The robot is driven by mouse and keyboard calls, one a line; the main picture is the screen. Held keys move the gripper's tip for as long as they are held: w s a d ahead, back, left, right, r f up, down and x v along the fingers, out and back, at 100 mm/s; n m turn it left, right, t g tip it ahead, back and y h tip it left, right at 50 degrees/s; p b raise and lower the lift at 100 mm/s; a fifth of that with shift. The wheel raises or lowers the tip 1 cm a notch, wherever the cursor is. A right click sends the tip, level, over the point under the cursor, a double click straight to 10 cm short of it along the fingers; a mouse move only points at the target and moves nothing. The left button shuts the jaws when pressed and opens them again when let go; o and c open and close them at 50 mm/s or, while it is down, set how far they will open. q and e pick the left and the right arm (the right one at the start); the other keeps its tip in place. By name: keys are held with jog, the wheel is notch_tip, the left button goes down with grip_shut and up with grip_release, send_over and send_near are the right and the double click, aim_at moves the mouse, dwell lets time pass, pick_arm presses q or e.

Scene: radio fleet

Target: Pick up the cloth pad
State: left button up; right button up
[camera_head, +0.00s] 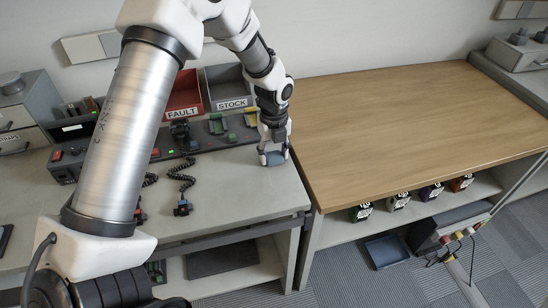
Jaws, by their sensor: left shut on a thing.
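My left gripper (273,153) points down over the right end of the grey workbench, near its edge with the wooden top. It is shut on a small blue-grey item, which looks like the cloth pad (274,159). The fingers hide part of the pad, and I cannot tell whether it still touches the bench. My left arm comes in from the left and crosses over the bench. My right gripper is not in view.
A red FAULT bin (184,96) and a grey STOCK bin (229,90) stand at the back. A charger strip (215,128) with coiled cords lies before them. The wooden tabletop (420,120) at right is clear. Several small radios sit on the shelf below it.

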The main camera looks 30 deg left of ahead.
aim_at(274, 155)
pick_arm(q)
jog(key=shift+w+r, duration=0.1)
jog(key=shift+r, duration=0.35)
notch_tip(274, 155, up, 2)
jog(key=shift+r, duration=0.15)
jog(key=s+d, duration=0.3)
jog(key=s, duration=0.1)
jog(key=s+d+r, duration=0.1)
jog(key=s+d, duration=0.2)
jog(key=s, duration=0.2)
jog(key=s+d+b, duration=0.1)
jog(key=s+d, duration=0.2)
jog(key=s, duration=0.1)
jog(key=shift+s+r, duration=0.15)
jog(key=shift+r, duration=0.2)
jog(key=shift+o, duration=1.3)
jog(key=c, duration=0.5)
jog(key=shift+o, duration=0.2)
